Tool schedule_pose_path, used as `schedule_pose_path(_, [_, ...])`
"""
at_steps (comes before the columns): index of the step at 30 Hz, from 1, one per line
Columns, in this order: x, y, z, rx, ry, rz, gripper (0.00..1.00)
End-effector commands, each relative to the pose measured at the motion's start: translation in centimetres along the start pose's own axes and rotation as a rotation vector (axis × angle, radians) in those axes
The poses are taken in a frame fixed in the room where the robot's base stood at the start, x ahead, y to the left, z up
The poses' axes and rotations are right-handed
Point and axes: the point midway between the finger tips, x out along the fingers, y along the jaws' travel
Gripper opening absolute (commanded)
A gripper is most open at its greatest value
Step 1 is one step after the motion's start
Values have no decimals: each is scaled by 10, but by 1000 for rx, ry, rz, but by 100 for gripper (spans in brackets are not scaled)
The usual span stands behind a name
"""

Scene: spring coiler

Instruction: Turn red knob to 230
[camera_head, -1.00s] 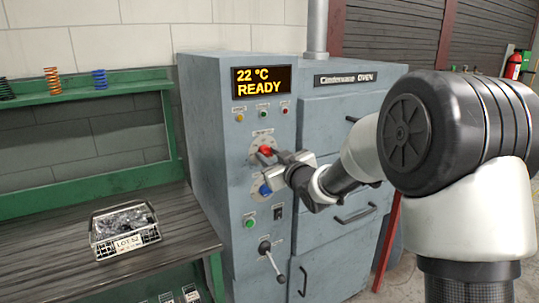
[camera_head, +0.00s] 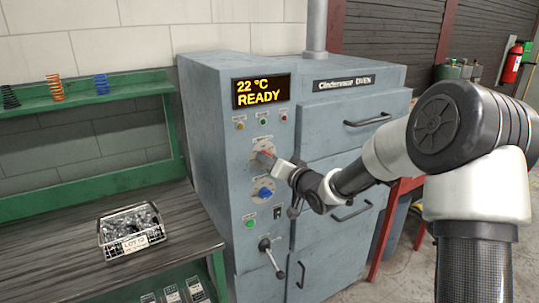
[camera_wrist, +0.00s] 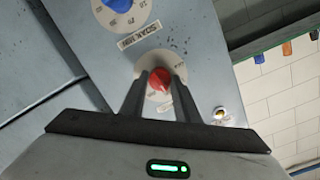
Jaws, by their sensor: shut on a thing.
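The red knob (camera_wrist: 159,80) sits on a pale round dial on the grey oven's front panel. In the head view the red knob (camera_head: 264,157) is mostly covered by my gripper (camera_head: 272,160). In the wrist view my gripper (camera_wrist: 160,82) has a finger on each side of the red knob and is shut on it. The dial's numbers are too small or hidden to read. The display (camera_head: 261,91) on the oven reads "22 °C READY".
A blue knob (camera_head: 264,193) is just below, with a green button (camera_head: 250,224) and a lever (camera_head: 270,255) lower down. Drawer handles (camera_head: 368,119) stick out to the right. A wire basket (camera_head: 131,230) stands on the bench at left.

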Motion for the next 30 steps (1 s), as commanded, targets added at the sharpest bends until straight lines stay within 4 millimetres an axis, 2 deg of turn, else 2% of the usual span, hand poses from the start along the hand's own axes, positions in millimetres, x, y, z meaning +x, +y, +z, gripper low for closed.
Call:
schedule_pose_path(9, [0,0,-1,129,-8,-13,6])
schedule_pose_path(26, [0,0,0,156,-10,-16,6])
schedule_pose_path(27, [0,0,0,156,-10,-16,33])
schedule_pose_path(30, [0,0,0,156,-10,-16,47])
